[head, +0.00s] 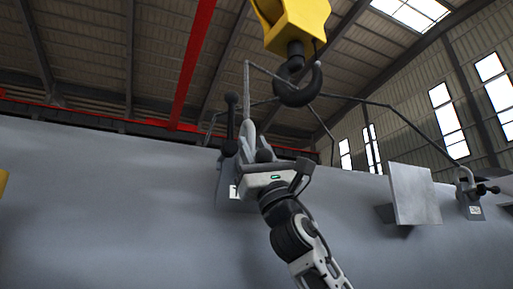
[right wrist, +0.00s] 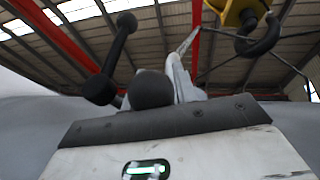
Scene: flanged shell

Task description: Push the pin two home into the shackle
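A grey shackle (head: 248,134) stands at the near lug (head: 226,180) on the big grey shell, with a sling leg running up from it. It also shows in the right wrist view (right wrist: 181,78). A dark pin handle with ball ends (head: 231,122) stands upright just left of the shackle; it shows tilted in the right wrist view (right wrist: 114,56). A dark round end (right wrist: 152,89) is in front of the shackle. I cannot tell how deep the pin sits. My right gripper (head: 262,168) is right at the shackle; its fingers are hidden. My left gripper is not in view.
A dark crane hook (head: 297,88) hangs from a yellow block (head: 293,22) above, with sling legs spreading from it. At right are an upright grey plate (head: 414,194) and another shackle (head: 466,178) with a dark pin. The shell (head: 120,215) is bare at left.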

